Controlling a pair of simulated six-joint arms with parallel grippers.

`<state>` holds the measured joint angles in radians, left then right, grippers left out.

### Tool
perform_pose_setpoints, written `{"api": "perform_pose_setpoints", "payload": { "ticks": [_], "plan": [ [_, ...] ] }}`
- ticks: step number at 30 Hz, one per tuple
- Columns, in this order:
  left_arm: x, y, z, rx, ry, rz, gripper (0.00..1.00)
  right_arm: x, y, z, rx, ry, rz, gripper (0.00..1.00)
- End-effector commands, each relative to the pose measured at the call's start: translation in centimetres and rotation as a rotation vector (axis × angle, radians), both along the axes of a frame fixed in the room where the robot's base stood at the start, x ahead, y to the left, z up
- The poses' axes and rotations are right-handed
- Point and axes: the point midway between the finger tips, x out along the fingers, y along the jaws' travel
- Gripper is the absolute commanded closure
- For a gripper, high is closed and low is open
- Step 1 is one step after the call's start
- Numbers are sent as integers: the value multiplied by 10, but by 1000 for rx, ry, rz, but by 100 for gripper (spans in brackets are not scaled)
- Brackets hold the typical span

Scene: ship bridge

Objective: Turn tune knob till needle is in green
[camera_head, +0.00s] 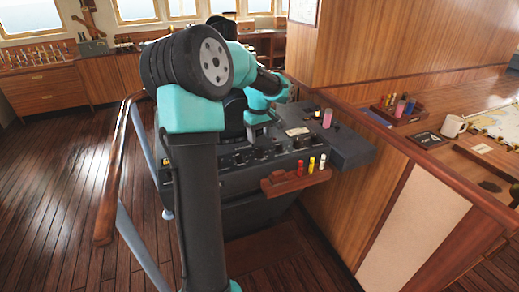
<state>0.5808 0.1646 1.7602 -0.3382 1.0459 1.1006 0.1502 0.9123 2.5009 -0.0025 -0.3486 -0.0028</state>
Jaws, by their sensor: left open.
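A dark console (236,183) carries a row of small black knobs (260,153) along its front. I cannot tell which one is the tune knob. A small pale plate (298,131) sits on the console top, but no needle or green zone can be made out. My left gripper (257,128) is above the console top, behind the knob row, open with nothing seen in it. The teal and black links of my left arm hide the left and back parts of the console. My right gripper is out of view.
A wooden rack (296,181) with red, yellow and white pieces is fixed at the console's front right. A pink cylinder (327,118) stands on the right side. A wooden rail (113,170) runs left. A white mug (453,126) stands on the right-hand table.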

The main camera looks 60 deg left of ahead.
Motion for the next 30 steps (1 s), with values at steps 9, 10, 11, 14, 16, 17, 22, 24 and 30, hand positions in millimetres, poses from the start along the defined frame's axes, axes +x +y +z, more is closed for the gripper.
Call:
{"api": "perform_pose_setpoints", "payload": {
  "ticks": [9,10,11,14,16,17,22,24,30],
  "plan": [
    [0,0,-50,-1,1,1,43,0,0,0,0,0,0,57],
    [0,0,-53,-1,1,1,43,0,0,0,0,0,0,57],
    [0,0,-55,-1,1,0,43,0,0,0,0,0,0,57],
    [0,0,-61,0,0,0,43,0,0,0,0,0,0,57],
    [0,0,-63,0,0,-1,43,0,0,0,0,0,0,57],
    [0,0,-63,0,0,0,43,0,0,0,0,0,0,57],
    [0,0,-63,0,-1,0,43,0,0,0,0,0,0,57],
    [0,0,-63,0,-1,0,46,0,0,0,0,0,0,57],
    [0,0,-63,0,-1,0,65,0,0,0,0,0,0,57]
  ]
}}
